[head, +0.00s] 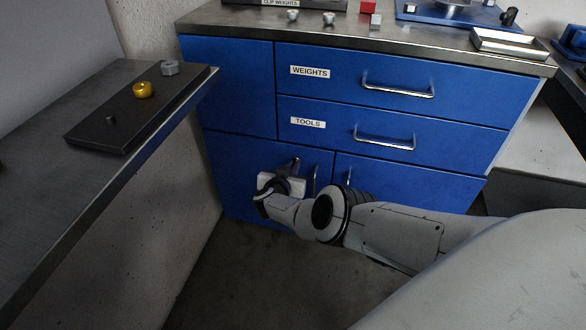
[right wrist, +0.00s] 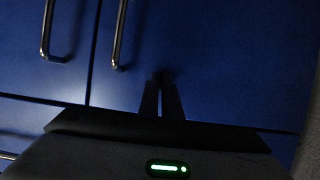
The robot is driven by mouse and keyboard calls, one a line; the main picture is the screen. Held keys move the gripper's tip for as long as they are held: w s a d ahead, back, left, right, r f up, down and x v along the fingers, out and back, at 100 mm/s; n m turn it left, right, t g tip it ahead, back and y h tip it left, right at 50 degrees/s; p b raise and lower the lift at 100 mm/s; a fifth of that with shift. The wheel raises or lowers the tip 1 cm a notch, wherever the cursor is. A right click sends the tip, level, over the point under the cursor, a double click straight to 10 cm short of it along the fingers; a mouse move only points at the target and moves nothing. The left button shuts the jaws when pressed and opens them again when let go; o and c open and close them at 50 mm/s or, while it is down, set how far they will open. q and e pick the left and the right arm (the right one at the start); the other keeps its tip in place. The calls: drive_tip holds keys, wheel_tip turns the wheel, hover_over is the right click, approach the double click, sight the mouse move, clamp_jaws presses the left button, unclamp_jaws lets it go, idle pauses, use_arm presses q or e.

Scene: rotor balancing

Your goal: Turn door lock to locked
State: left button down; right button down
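The blue lower cabinet door (head: 240,165) carries the lock, and my right gripper (head: 294,165) reaches against this door, left of its handle. In the right wrist view the fingers (right wrist: 161,82) are close together, with a thin gap between them. A small dark piece sits between their tips against the blue door (right wrist: 215,50); it appears to be the door lock (right wrist: 160,76). The fingers and the dim light hide most of it, so I cannot tell which way it is turned. My left gripper is not in view.
Two upright door handles (head: 315,180) stand just right of my gripper. Drawers labelled WEIGHTS (head: 310,71) and TOOLS (head: 308,122) are above. A side table (head: 60,150) with a dark plate (head: 125,125) juts in at the left. The floor below is clear.

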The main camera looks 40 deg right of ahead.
drive_tip(key=c, duration=2)
unclamp_jaws()
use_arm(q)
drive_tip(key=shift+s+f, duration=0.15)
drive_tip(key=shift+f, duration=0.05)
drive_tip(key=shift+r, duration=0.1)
